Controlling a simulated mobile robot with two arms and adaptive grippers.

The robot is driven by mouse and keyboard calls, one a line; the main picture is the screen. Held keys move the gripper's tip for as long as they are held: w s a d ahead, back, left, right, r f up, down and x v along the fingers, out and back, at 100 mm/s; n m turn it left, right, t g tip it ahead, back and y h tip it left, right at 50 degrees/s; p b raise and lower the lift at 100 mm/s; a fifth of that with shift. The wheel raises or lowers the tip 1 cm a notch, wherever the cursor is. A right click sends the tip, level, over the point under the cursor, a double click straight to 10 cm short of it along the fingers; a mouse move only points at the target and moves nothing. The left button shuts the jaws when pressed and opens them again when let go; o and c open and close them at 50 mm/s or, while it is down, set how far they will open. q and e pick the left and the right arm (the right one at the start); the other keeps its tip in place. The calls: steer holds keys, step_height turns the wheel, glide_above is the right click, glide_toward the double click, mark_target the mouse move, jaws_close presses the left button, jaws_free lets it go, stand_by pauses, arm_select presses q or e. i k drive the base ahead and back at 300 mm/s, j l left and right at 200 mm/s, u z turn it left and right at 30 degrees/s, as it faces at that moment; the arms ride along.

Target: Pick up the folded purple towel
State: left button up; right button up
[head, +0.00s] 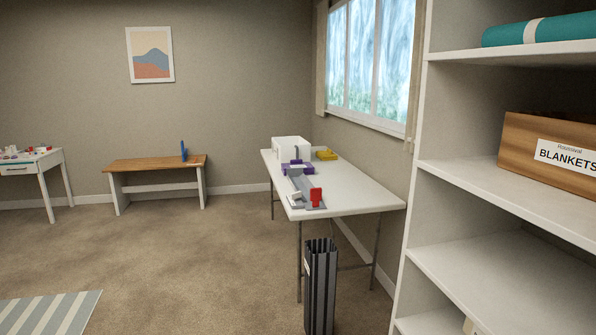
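A small purple item (297,168) lies on the white table (345,186) below the window in the head view. It sits just in front of a white box-like thing (290,148). It is too small and far off to tell whether it is a folded towel. Neither of my grippers is in view.
On the table are a yellow item (326,154), a long grey item (304,188) and a red item (316,197). A dark striped bin (321,285) stands by the table's front leg. White shelves (470,190) fill the right. A wooden bench (155,164) stands behind open carpet (170,250).

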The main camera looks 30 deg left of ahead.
mark_target(308, 168)
steer(key=u, duration=1.35)
steer(key=i+u, duration=0.25)
steer(key=i, duration=5.9)
steer(key=i+z, duration=0.15)
steer(key=i, duration=0.25)
steer(key=i+j+z, duration=0.1)
steer(key=i, duration=0.35)
steer(key=i+j+z, duration=0.15)
steer(key=i, duration=0.25)
steer(key=i+j+z, duration=0.15)
steer(key=i, duration=0.25)
steer(key=j, duration=0.1)
